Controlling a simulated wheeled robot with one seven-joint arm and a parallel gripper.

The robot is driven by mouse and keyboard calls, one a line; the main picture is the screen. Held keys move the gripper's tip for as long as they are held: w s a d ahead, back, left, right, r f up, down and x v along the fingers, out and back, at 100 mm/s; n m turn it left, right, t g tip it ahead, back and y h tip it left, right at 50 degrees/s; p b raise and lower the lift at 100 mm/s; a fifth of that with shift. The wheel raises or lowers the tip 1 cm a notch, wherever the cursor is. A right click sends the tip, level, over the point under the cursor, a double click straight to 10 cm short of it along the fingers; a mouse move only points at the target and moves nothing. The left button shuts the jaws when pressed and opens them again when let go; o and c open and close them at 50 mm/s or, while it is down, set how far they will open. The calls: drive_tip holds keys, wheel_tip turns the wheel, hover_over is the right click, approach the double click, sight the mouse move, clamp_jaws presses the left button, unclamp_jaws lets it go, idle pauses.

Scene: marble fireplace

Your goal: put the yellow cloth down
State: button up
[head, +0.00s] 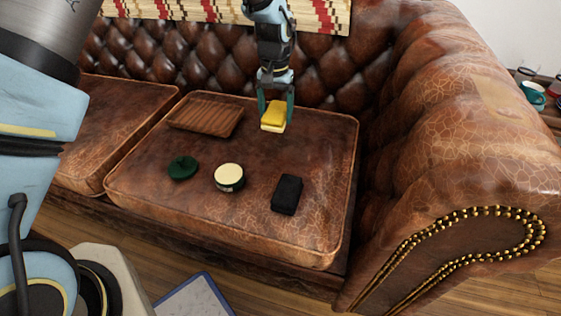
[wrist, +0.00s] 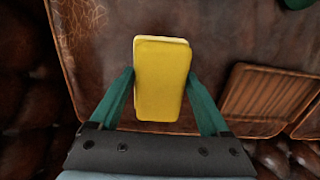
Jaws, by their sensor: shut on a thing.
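The yellow cloth (head: 273,116) is a folded, block-like piece with a paler lower edge, over the back right part of the sofa's seat cushion. My gripper (head: 275,102) points down and is shut on it, one finger on each side. In the wrist view the cloth (wrist: 162,78) stands between the two green fingers of my gripper (wrist: 162,85), and brown leather shows beyond it. I cannot tell whether its underside touches the cushion (head: 250,225).
A brown wooden ribbed tray (head: 206,115) lies on the cushion left of the cloth. Nearer are a dark green round item (head: 183,167), a cream-topped round tin (head: 229,177) and a black block (head: 287,194). The sofa's backrest and right armrest (head: 455,150) rise around the cushion.

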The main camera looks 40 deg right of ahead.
sight(280, 150)
drive_tip(key=shift+s+d+f, duration=0.4)
drive_tip(key=shift+s, duration=0.05)
drive_tip(key=shift+f, duration=0.3)
wheel_tip(280, 150, down, 9)
drive_tip(key=shift+f+b, duration=0.1)
drive_tip(key=shift+b, duration=0.55)
drive_tip(key=o, duration=1)
drive_tip(key=shift+f, duration=0.1)
